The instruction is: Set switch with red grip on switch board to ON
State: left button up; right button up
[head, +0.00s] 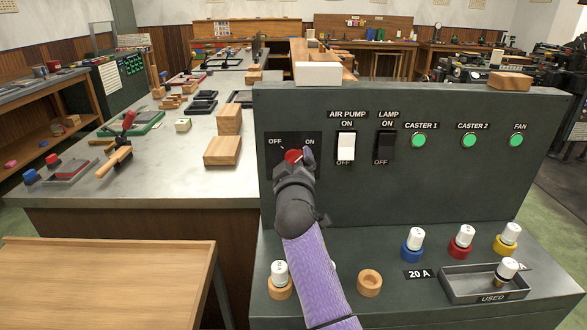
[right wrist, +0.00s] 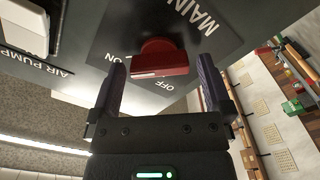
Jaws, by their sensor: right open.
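The switch board (head: 420,190) is a dark grey upright panel. Its main switch has a red grip (head: 292,156) on a black plate marked OFF at left and ON at right. My right gripper (head: 297,160) is in front of this switch and partly covers it. In the right wrist view the red grip (right wrist: 160,64) lies between the two open fingers of my right gripper (right wrist: 162,70), with a visible gap on each side. I cannot tell which mark the grip points to. My left gripper is not in view.
Right of the main switch are a white air pump switch (head: 346,146), a black lamp switch (head: 386,146) and green round lights (head: 468,141). Below, fuses and a used tray (head: 455,287) occupy the sloped console. Wooden blocks (head: 223,151) stand on the table at left.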

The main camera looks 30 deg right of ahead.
jog(key=p+v, duration=0.2)
jog(key=v, duration=0.8)
jog(key=shift+w+f, duration=0.1)
jog(key=shift+w, duration=0.05)
